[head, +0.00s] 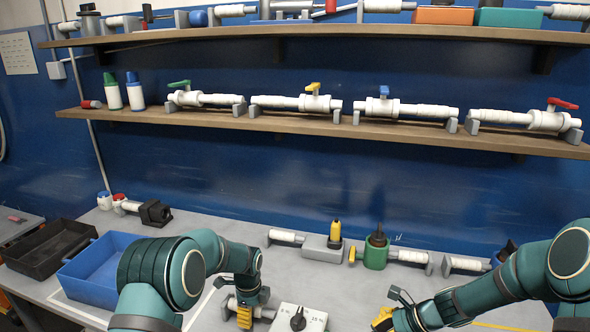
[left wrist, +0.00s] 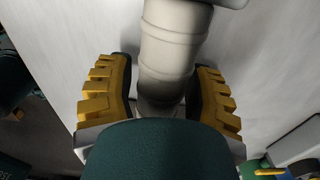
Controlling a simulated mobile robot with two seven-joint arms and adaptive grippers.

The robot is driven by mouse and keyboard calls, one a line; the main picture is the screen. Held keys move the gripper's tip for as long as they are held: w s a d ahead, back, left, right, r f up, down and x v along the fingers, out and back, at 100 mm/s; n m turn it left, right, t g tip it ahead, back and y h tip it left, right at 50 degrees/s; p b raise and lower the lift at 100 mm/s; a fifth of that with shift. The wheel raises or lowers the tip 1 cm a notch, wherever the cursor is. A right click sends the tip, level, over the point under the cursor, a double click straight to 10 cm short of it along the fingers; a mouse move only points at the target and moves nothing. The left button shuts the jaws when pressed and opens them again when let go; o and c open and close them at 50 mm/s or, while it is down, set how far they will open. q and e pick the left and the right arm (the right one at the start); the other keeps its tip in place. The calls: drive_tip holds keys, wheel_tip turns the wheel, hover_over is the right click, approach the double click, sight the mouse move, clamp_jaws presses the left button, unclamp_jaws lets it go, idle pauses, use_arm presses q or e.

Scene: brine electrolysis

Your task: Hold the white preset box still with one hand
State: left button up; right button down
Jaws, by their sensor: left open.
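The white preset box (head: 300,319) sits on the grey table at the bottom middle of the head view, with a black knob and percent marks on top. My left gripper (head: 245,316) is just left of the box and apart from it, pointing down. In the left wrist view its yellow fingers are open on either side of a white ribbed pipe piece (left wrist: 168,50), with gaps beside it. My right gripper (head: 384,320) is right of the box, at the lower edge of the head view; its jaw opening is not clear.
A blue tray (head: 88,293) and a black tray (head: 40,270) stand at the left. Pipe pieces, a grey block (head: 321,250) and a green holder (head: 376,254) line the back of the table. Shelves (head: 330,127) with valved pipes hang above.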

use_arm(q)
drive_tip(key=shift+r, duration=0.1)
wheel_tip(320, 180, up, 12)
drive_tip(key=shift+f, duration=0.1)
idle(0.4)
drive_tip(key=shift+s, duration=0.1)
